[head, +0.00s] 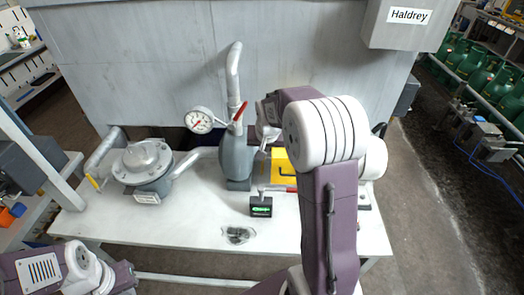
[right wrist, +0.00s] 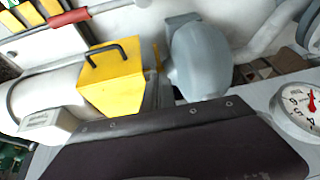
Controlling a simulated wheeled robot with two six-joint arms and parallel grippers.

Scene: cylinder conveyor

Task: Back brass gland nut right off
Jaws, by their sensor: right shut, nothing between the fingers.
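I cannot make out the brass gland nut for certain in either view. A small brass-coloured piece (right wrist: 156,56) shows between the yellow box and the grey rounded body in the right wrist view, too blurred to name. The grey rounded body (head: 236,158) stands mid-bench with a pipe rising from it; the right wrist view also shows it (right wrist: 200,62). My right gripper (head: 264,146) is shut and empty, close to the right side of this body and partly hidden by its arm. My left arm is at the bottom left, its fingertips out of view.
A yellow box with a dark handle (right wrist: 112,78) is beside the grey body. A flanged grey housing (head: 145,163) stands at left on the white bench (head: 190,225). A dial gauge (head: 199,120), red lever (head: 240,111) and small black device (head: 261,206) are nearby. The bench front is mostly clear.

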